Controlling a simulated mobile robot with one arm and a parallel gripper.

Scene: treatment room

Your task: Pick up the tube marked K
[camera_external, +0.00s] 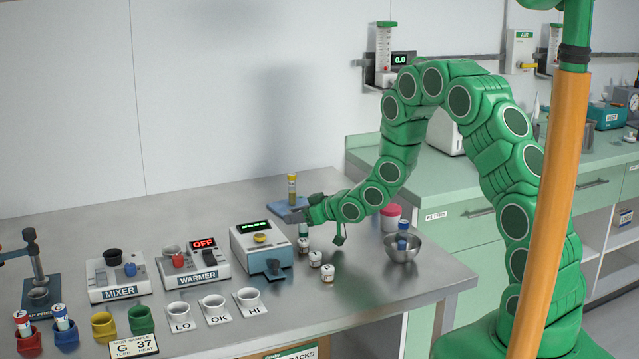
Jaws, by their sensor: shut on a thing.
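My gripper (306,215) is over the back middle of the steel table and shut on a small tube (303,230), which shows just below the fingers. Most of its upper part is hidden and I cannot read a letter on it. I cannot tell whether its lower end is clear of the table. Two small white-capped tubes (315,258) (328,273) stand in front of it. A blue-and-white tube (403,240) leans in a metal bowl (403,252) to the right. Their letters are too small to read.
A yellow-topped tube (292,188) stands upright behind my gripper. The white-and-blue device (262,250), warmer (196,270) and mixer (118,280) stand left. Cups marked LO, OK and HI (250,300) line the front. A red-lidded jar (391,216) stands behind the bowl.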

